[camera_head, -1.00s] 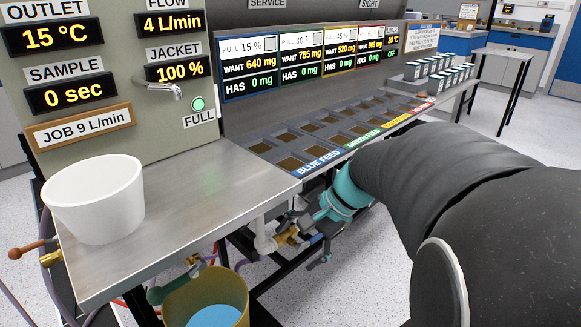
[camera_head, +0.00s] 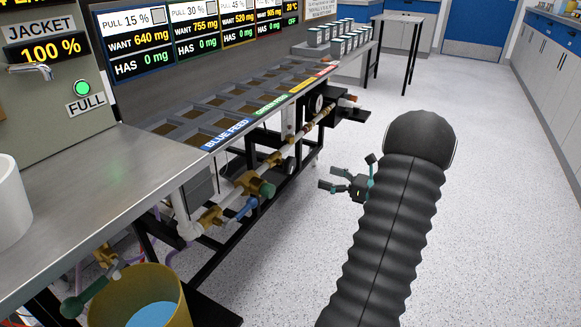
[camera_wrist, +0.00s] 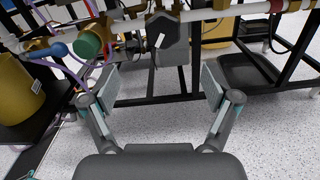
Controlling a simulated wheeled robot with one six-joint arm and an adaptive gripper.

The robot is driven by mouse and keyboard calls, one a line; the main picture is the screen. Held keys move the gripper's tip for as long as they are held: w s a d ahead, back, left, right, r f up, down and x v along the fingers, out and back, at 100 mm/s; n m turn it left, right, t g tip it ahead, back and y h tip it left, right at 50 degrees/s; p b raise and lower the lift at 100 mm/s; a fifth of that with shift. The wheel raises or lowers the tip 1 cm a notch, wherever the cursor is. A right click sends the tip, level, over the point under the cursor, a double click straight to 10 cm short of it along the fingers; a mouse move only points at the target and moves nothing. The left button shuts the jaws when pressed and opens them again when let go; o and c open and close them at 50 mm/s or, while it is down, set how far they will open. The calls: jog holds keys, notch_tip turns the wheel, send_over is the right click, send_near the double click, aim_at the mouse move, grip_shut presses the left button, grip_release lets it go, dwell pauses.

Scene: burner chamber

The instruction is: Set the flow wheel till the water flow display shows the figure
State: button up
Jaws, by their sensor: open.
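The flow display is out of view now; the jacket display (camera_head: 49,48) beside its place reads 100 %. Below the bench edge runs a pipe line with several brass valves, a green round handle (camera_head: 266,189) and a blue handle (camera_head: 247,208). The wrist view also shows the green handle (camera_wrist: 90,41) and the blue handle (camera_wrist: 57,50) at upper left, with a dark grey knob-like part (camera_wrist: 165,40) at top centre. I cannot tell which is the flow wheel. My gripper (camera_head: 346,173) is open and empty, to the right of the pipes and apart from them.
A steel bench (camera_head: 100,190) with a feed rack is at left. A yellow bucket (camera_head: 178,290) holding blue liquid stands below the bench. Black frame legs stand under the pipes. The speckled floor (camera_head: 480,130) to the right is clear. A side table (camera_head: 402,20) stands at the back.

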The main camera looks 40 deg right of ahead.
aim_at(293, 166)
jog(key=x, duration=1.3)
jog(key=shift+w+d+f, duration=0.1)
jog(key=shift+w+d, duration=0.05)
jog(key=shift+w, duration=0.1)
jog(key=c, duration=1.2)
